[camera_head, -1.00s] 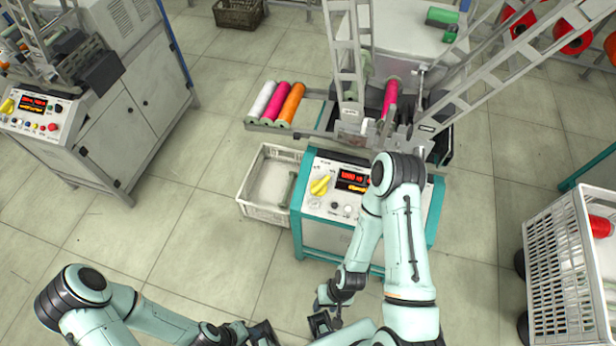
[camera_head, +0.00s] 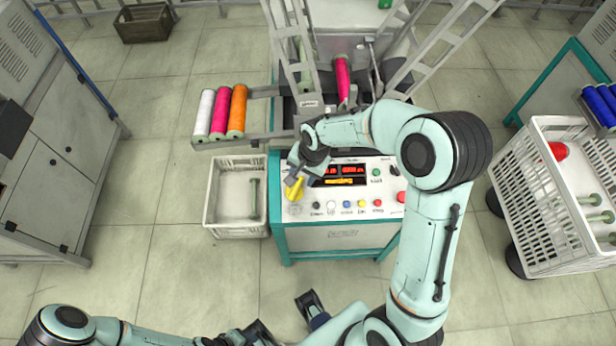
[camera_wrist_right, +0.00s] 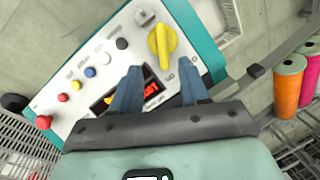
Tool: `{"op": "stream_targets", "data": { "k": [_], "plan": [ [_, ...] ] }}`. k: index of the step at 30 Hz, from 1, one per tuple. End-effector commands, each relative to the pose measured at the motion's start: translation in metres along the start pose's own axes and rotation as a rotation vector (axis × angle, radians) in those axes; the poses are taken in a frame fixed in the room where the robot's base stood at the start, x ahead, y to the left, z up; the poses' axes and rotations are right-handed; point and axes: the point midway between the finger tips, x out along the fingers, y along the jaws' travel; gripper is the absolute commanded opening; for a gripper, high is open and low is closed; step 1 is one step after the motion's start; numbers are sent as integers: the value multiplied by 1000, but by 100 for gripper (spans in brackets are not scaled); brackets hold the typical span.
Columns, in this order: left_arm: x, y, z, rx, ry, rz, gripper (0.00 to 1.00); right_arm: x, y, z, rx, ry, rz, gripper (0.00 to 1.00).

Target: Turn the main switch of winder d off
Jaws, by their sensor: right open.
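The winder's control panel (camera_head: 345,208) faces me in the middle of the head view, with lit red readouts (camera_head: 340,170). Its yellow rotary switch (camera_head: 294,192) is at the panel's left end, partly covered by my right gripper (camera_head: 291,181). In the right wrist view the yellow switch (camera_wrist_right: 162,42) shows whole, just beyond the open, empty fingers of my right gripper (camera_wrist_right: 160,85). The fingers look apart from the switch. I cannot read a winder letter. My left gripper (camera_head: 258,332) is low at the bottom edge, partly cut off; its opening is unclear.
White, pink and orange bobbins (camera_head: 221,112) lie on a rack left of the winder. A white crate (camera_head: 236,225) stands on the floor beside it. A white basket cart (camera_head: 545,200) is at right, another cabinet (camera_head: 50,170) at left. Small coloured buttons (camera_head: 362,204) line the panel.

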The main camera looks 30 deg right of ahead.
Motion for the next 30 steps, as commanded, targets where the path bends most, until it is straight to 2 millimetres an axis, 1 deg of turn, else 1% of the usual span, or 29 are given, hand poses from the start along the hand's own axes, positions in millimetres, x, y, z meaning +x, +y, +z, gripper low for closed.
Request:
{"op": "stream_targets", "data": {
  "k": [1, 3, 5, 7, 11, 18, 21, 25, 30],
  "plan": [
    [2, -1, 0, 0, -1, 0, 43, -10, -2, -4, 19, 13, -5, 45],
    [3, -1, 0, -1, -1, 0, 43, -17, -3, -7, 39, 20, -3, 45],
    [3, -1, 0, -1, -1, -1, 43, -18, -3, -9, 49, 22, -2, 45],
    [4, -2, 0, -1, -2, -1, 43, -12, -3, -9, 51, 22, 0, 45],
    [6, -2, 0, -1, -2, -1, 43, 10, -2, -8, 50, 19, 3, 45],
    [10, -4, 1, -2, -3, -1, 43, 62, -2, -10, 50, 19, 2, 45],
    [11, -4, 1, -2, -4, -1, 43, 81, -3, -10, 49, 20, 1, 45],
    [12, -5, 1, -2, -4, -2, 43, 99, -3, -11, 50, 21, 0, 45],
    [12, -5, 1, -2, -4, -2, 43, 111, -4, -11, 48, 22, -2, 45]
  ]
}}
